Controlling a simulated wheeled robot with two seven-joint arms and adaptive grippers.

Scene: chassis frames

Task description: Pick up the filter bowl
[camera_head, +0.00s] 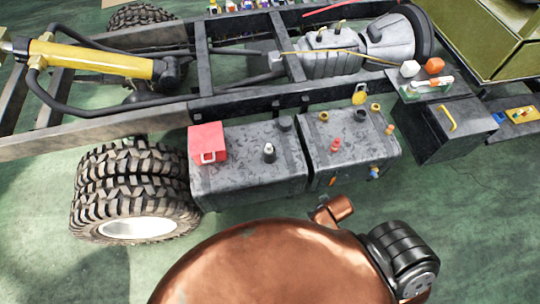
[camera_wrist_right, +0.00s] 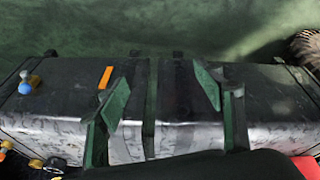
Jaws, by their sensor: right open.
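I cannot tell for sure which part is the filter bowl. A small blue and amber fitting (camera_head: 374,172) on the front of the right grey tank may be it. It also shows at the left in the right wrist view (camera_wrist_right: 28,84). An orange strip (camera_head: 332,181) is on the same tank face near the gap; the right wrist view shows it too (camera_wrist_right: 105,77). My right gripper (camera_wrist_right: 161,92) is open and empty over the gap between the tanks, to the right of the fitting in that view. It is not visible in the head view. My left gripper is not in view.
The left tank (camera_head: 240,185) carries a red box (camera_head: 208,140); the right tank (camera_head: 345,155) has several caps on top. Double tyres (camera_head: 135,185) stand left. A black box (camera_head: 450,128) with a yellow handle is right. Green floor (camera_head: 470,210) is clear in front.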

